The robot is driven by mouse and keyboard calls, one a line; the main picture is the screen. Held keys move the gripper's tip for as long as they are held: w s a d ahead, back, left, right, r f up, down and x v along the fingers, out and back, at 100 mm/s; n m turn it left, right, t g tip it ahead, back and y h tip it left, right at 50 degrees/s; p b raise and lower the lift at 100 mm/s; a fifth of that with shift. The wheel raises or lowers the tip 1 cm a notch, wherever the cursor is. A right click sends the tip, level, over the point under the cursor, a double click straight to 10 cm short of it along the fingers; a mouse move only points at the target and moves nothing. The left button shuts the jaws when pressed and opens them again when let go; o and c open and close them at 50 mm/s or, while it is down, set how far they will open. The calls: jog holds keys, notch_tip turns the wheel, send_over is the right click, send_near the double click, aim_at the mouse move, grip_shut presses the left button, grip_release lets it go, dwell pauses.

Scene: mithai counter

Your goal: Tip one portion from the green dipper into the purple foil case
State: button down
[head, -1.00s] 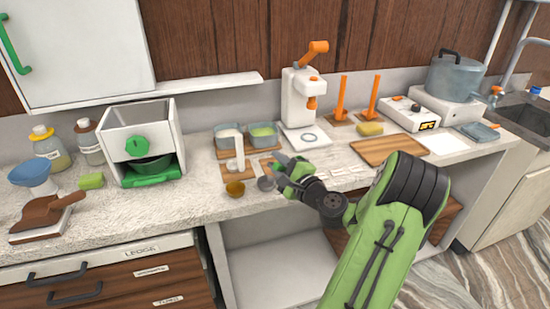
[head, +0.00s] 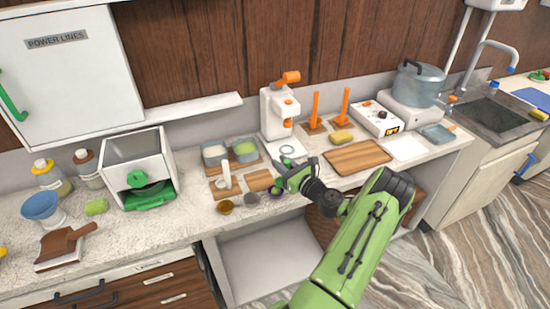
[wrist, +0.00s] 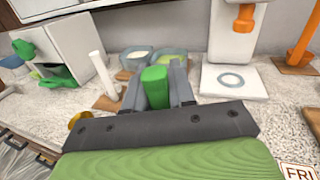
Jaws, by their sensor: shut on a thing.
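My gripper (head: 290,172) is over the counter, in front of the white press with the orange handle. It is shut on the green dipper, whose green handle (wrist: 155,87) stands between the fingers in the wrist view.
A gold case (head: 225,207) and a silver case (head: 251,199) stand left of the purple one. Behind them are a white upright dipper (head: 226,176) and tubs of white (head: 214,152) and green (head: 245,147) filling. A wooden board (head: 357,157) lies to the right.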

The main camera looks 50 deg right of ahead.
jog(key=shift+d+f+m, duration=0.15)
jog(key=shift+m, duration=0.15)
notch_tip(320, 180, up, 4)
jog(key=p, duration=0.3)
